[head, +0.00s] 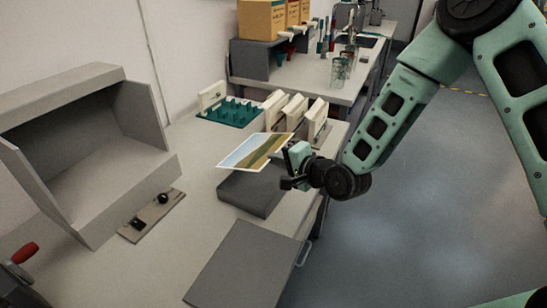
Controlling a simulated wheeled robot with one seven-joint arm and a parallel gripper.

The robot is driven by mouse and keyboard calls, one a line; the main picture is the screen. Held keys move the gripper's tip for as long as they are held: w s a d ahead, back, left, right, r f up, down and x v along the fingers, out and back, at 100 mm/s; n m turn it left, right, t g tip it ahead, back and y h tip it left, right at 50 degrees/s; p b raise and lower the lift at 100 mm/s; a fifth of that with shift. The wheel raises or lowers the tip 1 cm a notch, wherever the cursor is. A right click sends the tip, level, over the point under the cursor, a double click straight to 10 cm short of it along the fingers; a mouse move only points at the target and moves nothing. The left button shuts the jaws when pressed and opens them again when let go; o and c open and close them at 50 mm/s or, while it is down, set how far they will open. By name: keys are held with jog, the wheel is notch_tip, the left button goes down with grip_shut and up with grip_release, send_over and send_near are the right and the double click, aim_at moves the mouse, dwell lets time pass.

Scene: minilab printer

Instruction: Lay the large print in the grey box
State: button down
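The large print (252,151) shows a landscape with a pale border, and it is tilted in the air. My gripper (291,158) is at the print's right edge and appears shut on it. A low dark grey box (250,197) sits on the table right below the print. The print and gripper hide part of its top, so I cannot tell how deep it is. A large light grey box (158,138) with an open front stands at the left.
A flat grey panel with a handle (240,264) lies at the table's front right edge. A small plate with black knobs (152,215) lies left of the dark box. A green pegged rack (230,110) and cream upright blocks (285,113) stand behind.

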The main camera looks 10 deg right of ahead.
jog(key=b, duration=0.8)
send_over(278, 189)
jog(key=s, duration=0.5)
jog(key=shift+s+a+f, duration=0.1)
jog(key=shift+a+f, duration=0.05)
jog(key=shift+f, duration=1.6)
jog(key=shift+w+a+f, duration=0.1)
jog(key=shift+a+f, duration=0.05)
jog(key=shift+f, duration=1.65)
jog(key=shift+s+a+f, duration=0.1)
jog(key=shift+a+f, duration=0.05)
jog(key=shift+f, duration=1.6)
